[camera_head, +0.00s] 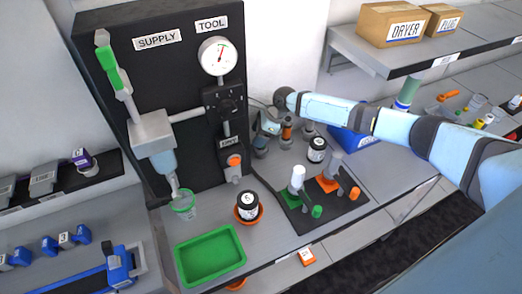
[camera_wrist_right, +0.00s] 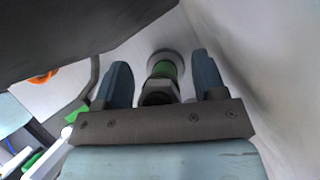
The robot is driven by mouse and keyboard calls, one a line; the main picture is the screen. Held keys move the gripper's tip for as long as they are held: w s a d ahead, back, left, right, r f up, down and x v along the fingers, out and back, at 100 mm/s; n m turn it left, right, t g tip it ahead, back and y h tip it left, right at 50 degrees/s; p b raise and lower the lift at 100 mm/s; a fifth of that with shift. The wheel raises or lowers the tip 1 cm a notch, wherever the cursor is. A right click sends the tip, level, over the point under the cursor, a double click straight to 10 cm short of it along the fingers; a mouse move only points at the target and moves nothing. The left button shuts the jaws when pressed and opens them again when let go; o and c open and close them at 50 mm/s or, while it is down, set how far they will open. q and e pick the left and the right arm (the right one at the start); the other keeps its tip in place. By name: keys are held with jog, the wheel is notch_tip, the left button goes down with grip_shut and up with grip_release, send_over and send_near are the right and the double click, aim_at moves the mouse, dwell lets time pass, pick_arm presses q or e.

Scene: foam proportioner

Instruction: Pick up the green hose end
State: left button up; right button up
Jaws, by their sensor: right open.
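A green-banded fitting with a dark nut-like end, which looks like the green hose end (camera_wrist_right: 162,70), sits between the two fingers of my right gripper (camera_wrist_right: 164,85) in the right wrist view. The fingers are open, with a gap on both sides of it. In the head view my right gripper (camera_head: 267,122) is beside the right edge of the black panel, above the grey bench. I cannot make out the hose end there; the gripper and wrist probably cover it. My left gripper is not in view.
The black panel (camera_head: 90,30) with its gauge (camera_head: 217,56) stands close left of the gripper. Black-and-white jars (camera_head: 317,149), a dark mat (camera_head: 325,208) with green and orange fittings, and a green tray (camera_head: 210,256) occupy the bench. A blue bin (camera_head: 345,142) lies under my arm.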

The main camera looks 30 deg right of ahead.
grip_shut()
jog(key=shift+r, duration=0.15)
